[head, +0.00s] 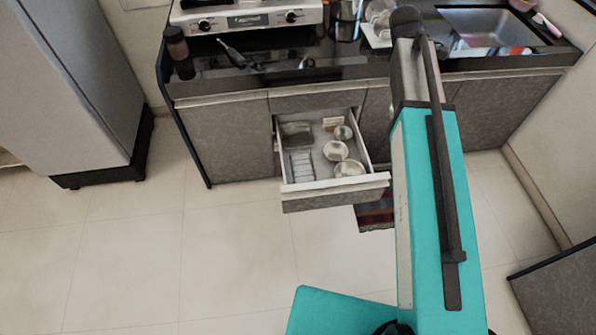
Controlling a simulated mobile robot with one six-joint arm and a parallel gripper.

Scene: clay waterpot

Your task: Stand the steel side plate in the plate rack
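Several round steel dishes lie in the open drawer (287,188): a small one (343,132) at the back, one (335,150) in the middle and a wider one (349,169) near the front. I cannot tell whether any of them is the steel side plate. On the counter, left of the sink, a pale rack-like holder (379,40) with round dishes is partly hidden by my arm. It may be the plate rack, but it is too small to be sure. My arm reaches up toward the counter; my gripper is not visible.
The drawer stands out from the cabinet. The dark counter (300,72) holds a stove (248,19), a dark jar (179,52), a black-handled utensil (232,53) and a sink (490,28). A grey fridge (75,80) stands left. The floor (190,260) in front is clear.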

